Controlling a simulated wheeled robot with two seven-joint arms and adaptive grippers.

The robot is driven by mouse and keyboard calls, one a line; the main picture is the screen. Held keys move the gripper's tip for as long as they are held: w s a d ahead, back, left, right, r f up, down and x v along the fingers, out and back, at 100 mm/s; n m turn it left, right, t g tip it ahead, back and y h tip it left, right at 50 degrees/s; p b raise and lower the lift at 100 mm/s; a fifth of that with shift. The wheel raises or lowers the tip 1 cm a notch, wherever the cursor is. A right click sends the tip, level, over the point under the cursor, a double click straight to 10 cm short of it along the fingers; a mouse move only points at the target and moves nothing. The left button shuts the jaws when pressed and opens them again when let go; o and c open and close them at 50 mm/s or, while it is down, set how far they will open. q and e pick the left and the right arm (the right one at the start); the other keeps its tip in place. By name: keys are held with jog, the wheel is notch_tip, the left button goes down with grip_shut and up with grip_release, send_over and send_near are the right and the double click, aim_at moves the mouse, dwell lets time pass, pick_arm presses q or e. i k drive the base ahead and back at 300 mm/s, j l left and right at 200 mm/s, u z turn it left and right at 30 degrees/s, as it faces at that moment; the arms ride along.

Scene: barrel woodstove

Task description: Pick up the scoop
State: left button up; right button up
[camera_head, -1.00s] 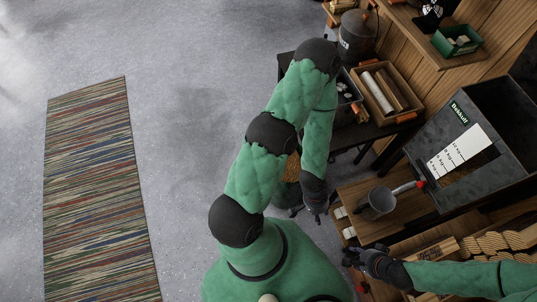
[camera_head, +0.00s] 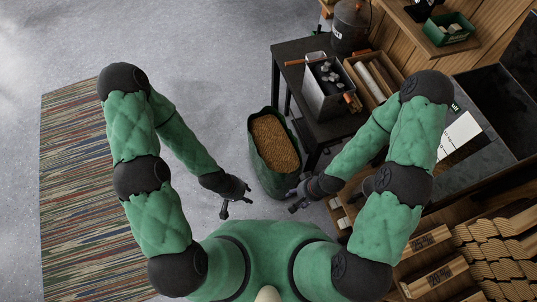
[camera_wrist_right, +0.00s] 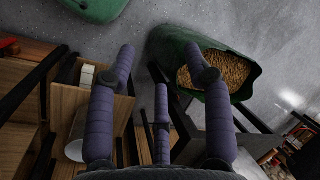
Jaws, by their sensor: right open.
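The scoop is not visible in the head view now; my right arm covers the bench area where it lay. In the right wrist view a pale grey rounded thing (camera_wrist_right: 75,143) sits low on the left by the wooden bench; I cannot tell whether it is the scoop. My right gripper (camera_head: 292,200) is open and empty, in front of the bench; its spread fingers also show in the right wrist view (camera_wrist_right: 160,58). My left gripper (camera_head: 236,208) is open and empty over the floor, left of the right one.
A green sack of pellets (camera_head: 274,145) stands on the floor just beyond my grippers. A dark table (camera_head: 300,52) holds a metal box (camera_head: 322,95) and a wooden tray (camera_head: 350,65). A grey bin (camera_head: 485,150) is at right. Open floor and a striped rug (camera_head: 75,190) are left.

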aim_at(311, 56)
jog(key=i+j+u, duration=0.1)
jog(key=u, duration=0.8)
jog(key=i+u, duration=0.2)
jog(key=u, duration=0.2)
jog(key=i, duration=2)
jog(key=i+z, duration=0.4)
jog(key=i+j+z, duration=0.2)
jog(key=z, duration=0.25)
jog(key=i+j+z, duration=0.25)
jog(key=z, duration=0.15)
jog(key=l+z, duration=0.35)
jog(key=i+l+z, duration=0.1)
jog(key=z, duration=0.25)
jog(key=i+l+z, duration=0.1)
jog(key=z, duration=0.2)
jog(key=l, duration=0.1)
